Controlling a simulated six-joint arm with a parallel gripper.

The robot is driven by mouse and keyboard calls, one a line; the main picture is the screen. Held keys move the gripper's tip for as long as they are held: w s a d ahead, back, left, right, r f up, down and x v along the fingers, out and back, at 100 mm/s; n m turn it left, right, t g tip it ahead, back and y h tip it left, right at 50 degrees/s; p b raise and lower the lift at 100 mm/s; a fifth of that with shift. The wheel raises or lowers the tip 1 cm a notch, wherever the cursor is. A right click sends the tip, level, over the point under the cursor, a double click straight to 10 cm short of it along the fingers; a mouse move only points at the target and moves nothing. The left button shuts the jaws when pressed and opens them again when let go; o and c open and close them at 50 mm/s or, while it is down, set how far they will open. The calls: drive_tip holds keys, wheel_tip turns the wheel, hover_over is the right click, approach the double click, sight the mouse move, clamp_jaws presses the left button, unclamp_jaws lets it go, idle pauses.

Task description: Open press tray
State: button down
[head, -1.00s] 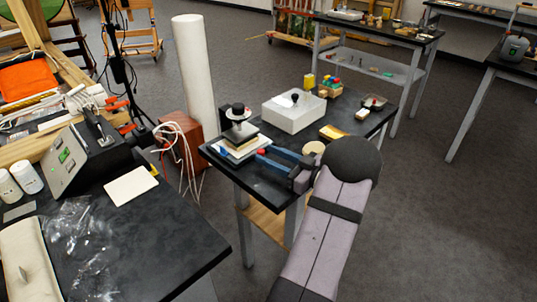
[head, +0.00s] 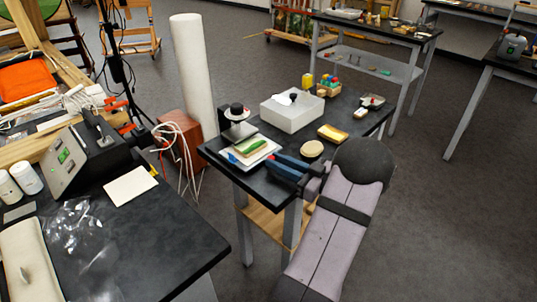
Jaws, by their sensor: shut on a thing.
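The press (head: 238,131), with a black knob on top and a dark plate, stands at the left end of the black table. Its pale press tray (head: 238,154) sticks out from under the dark plate toward my gripper, with a green piece (head: 257,147) lying on it. My gripper (head: 275,160), with blue fingers, is at the tray's near right edge and shut on the tray there. A small red spot shows by the fingertips. The exact grip is too small to make out.
On the same table (head: 226,165) are a white box (head: 291,115), a round tan disc (head: 312,148), a yellow sponge-like block (head: 332,132) and colored blocks (head: 328,88). A tall white roll (head: 194,75) stands behind the press.

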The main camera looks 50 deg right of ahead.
drive_tip(key=s, duration=0.5)
drive_tip(key=c, duration=1.6)
unclamp_jaws()
drive_tip(key=shift+s, duration=0.1)
drive_tip(key=shift+s+d+b, duration=0.1)
drive_tip(key=shift+s+d, duration=0.1)
drive_tip(key=shift+s, duration=1)
drive_tip(key=shift+s+d+b, duration=0.15)
drive_tip(key=shift+s+d, duration=0.05)
drive_tip(key=shift+s, duration=0.95)
drive_tip(key=shift+s+d+b, duration=0.1)
drive_tip(key=shift+s+d, duration=0.1)
drive_tip(key=shift+s, duration=1)
